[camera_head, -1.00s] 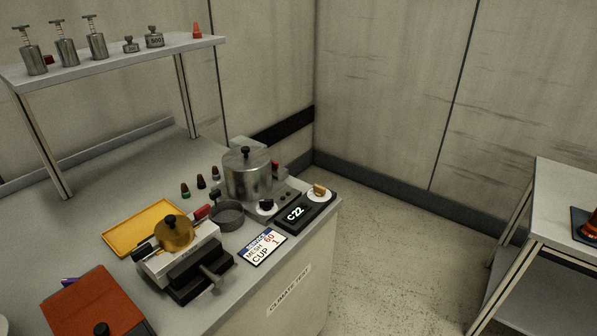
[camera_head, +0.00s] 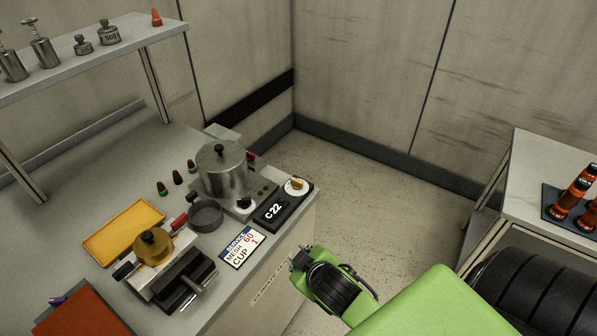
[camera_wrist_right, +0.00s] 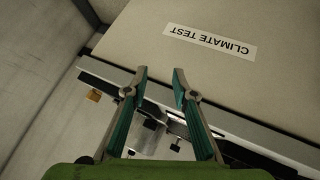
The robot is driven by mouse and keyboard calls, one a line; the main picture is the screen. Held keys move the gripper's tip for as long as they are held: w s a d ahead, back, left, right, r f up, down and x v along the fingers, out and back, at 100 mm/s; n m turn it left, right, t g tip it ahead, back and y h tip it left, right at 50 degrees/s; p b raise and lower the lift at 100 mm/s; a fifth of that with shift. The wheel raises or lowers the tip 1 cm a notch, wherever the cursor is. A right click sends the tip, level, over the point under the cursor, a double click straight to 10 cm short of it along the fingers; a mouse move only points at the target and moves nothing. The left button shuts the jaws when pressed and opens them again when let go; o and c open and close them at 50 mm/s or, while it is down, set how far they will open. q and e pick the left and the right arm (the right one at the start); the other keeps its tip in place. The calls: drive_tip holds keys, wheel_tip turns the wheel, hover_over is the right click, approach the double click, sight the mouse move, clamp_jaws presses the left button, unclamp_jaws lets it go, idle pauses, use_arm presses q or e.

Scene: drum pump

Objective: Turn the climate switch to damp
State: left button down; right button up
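The climate switch is a brass-yellow knob (camera_head: 297,184) on a white round dial, at the far right end of a black box (camera_head: 282,207) whose display reads C22. The box sits at the right front corner of the bench. The knob also shows small at the left in the right wrist view (camera_wrist_right: 94,95). My right gripper (camera_wrist_right: 160,76) is open and empty, its fingers apart, in front of the bench's "CLIMATE TEST" panel. In the head view my right wrist (camera_head: 322,280) is below and in front of the box, clear of the knob. My left gripper is not in view.
A metal pot (camera_head: 222,168) with a lid stands beside the box. A sign reading "SERVICE MESH 60 CUP 1" (camera_head: 243,247) lies at the bench's front edge. A clamp device (camera_head: 184,280) and yellow tray (camera_head: 122,230) are further left. Floor between bench and right table (camera_head: 550,232) is free.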

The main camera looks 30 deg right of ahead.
drive_tip(key=w+r+n+t+y, duration=0.1)
drive_tip(key=w+r+n+t, duration=0.35)
drive_tip(key=w+r, duration=0.4)
drive_tip(key=w+r+n+t+y, duration=0.1)
drive_tip(key=w+r+n+t, duration=0.35)
drive_tip(key=r, duration=0.75)
drive_tip(key=w+a+r+n+t+y, duration=0.1)
drive_tip(key=w+a+r+n+y, duration=0.3)
drive_tip(key=a+r+n+y, duration=0.4)
drive_tip(key=n+g+h+p, duration=0.2)
drive_tip(key=n+g+h, duration=0.4)
drive_tip(key=n+g, duration=1.1)
approach(297, 180)
drive_tip(key=f+p, duration=0.1)
drive_tip(key=f, duration=0.1)
drive_tip(key=a+f+n+t+p, duration=0.1)
drive_tip(key=f, duration=0.2)
drive_tip(key=f+n+t+p, duration=0.1)
drive_tip(key=f, duration=0.1)
drive_tip(key=shift+w+a+f, duration=0.15)
drive_tip(key=shift+w+a, duration=0.05)
drive_tip(key=shift+w, duration=0.2)
drive_tip(key=shift+w+f+n, duration=0.15)
drive_tip(key=shift+f+n, duration=0.15)
drive_tip(key=shift+f, duration=0.3)
